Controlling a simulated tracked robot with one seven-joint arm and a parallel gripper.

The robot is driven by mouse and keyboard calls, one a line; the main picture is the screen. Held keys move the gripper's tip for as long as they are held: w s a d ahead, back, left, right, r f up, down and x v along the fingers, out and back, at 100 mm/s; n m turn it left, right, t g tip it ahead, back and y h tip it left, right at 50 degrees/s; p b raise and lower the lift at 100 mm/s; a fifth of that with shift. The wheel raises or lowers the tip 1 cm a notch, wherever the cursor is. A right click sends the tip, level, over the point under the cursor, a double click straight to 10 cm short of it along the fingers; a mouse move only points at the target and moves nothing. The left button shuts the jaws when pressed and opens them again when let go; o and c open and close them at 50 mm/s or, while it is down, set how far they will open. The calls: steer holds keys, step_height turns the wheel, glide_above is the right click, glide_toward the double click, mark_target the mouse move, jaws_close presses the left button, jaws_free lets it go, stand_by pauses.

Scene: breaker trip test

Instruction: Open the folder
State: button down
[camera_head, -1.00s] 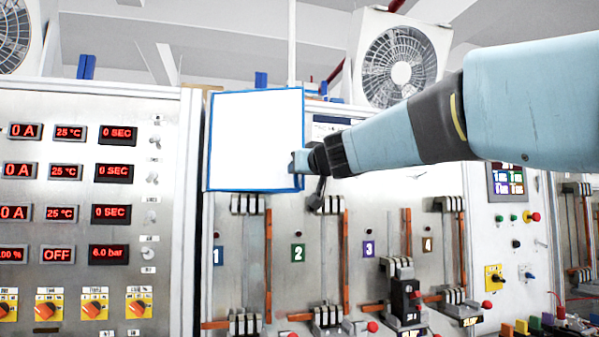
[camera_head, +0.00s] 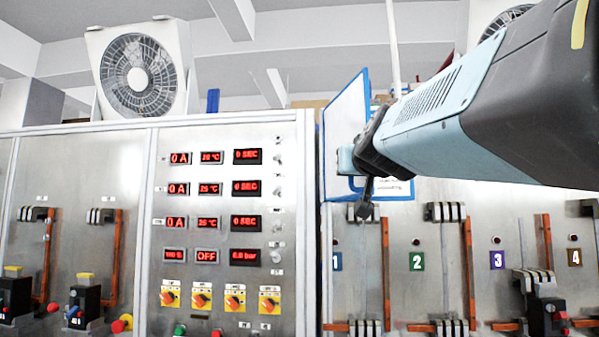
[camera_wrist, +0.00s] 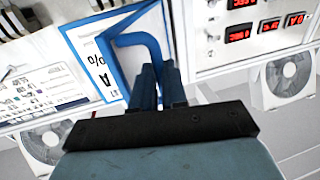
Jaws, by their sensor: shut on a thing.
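The folder (camera_head: 343,120) is a white panel with blue edges at the top of the board. In the head view its cover stands swung out at an angle. A white sheet with a blue border (camera_head: 398,188) shows behind it. In the wrist view, which is upside down, printed pages (camera_wrist: 103,70) show beside the blue handle (camera_wrist: 140,40). My gripper (camera_head: 348,162) is at the cover's lower part. In the wrist view my gripper (camera_wrist: 158,85) is shut on the blue handle. My arm and wrist hide part of the folder's inside.
A panel with red displays (camera_head: 208,190) and orange knobs is left of the folder. Numbered breakers with levers (camera_head: 445,212) are below and to the right. A fan (camera_head: 138,78) stands on top at the left. Open air lies above the panel.

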steer(key=shift+a+r, duration=0.1)
steer(key=shift+a, duration=0.55)
steer(key=c, duration=1.4)
jaws_free()
steer(key=shift+w, duration=0.2)
steer(key=shift+o, duration=1.1)
steer(key=shift+s, duration=0.2)
steer(key=s, duration=1.3)
steer(key=shift+s, duration=0.3)
steer(key=shift+d, duration=0.1)
